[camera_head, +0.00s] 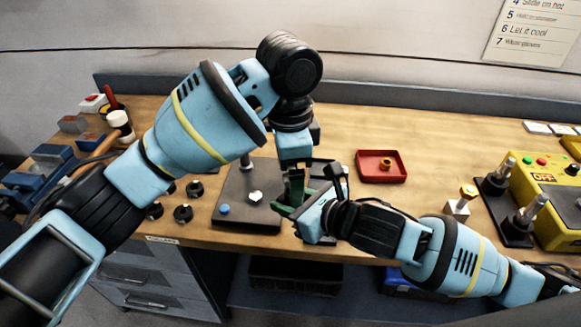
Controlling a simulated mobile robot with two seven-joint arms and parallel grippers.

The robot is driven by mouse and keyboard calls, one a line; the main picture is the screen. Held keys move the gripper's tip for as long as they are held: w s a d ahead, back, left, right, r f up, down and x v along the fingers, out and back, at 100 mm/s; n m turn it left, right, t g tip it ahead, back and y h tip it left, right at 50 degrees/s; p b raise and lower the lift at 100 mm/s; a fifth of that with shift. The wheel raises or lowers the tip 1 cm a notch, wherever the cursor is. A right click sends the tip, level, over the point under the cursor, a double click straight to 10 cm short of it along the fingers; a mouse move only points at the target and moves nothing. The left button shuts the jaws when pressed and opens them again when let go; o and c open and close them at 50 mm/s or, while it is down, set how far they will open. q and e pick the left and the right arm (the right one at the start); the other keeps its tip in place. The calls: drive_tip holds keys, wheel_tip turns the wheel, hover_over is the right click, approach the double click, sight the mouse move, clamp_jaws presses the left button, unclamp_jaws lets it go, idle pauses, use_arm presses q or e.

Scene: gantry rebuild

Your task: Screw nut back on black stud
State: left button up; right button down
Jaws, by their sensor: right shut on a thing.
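A dark plate (232,205) lies on the bench with a short upright grey post, a white piece (256,196) and a blue knob (224,209). A green part (291,208) is at the plate's right side. My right gripper (300,208) reaches in from the right and is shut at the green part; its fingertips are partly hidden. My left gripper (294,175) points down just above it, and its jaw opening cannot be told. A brass-coloured nut-like ring (386,162) lies in a red tray (368,176). I cannot make out the black stud.
Several black knobs (183,214) stand left of the plate. Tools and blue blocks (55,153) crowd the left. The bench behind the red tray is clear.

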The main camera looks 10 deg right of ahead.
use_arm(q)
drive_tip(key=n, duration=1.2)
drive_tip(key=shift+w+d+n+t, duration=0.1)
drive_tip(key=shift+n+t, duration=0.2)
drive_tip(key=shift+n, duration=0.4)
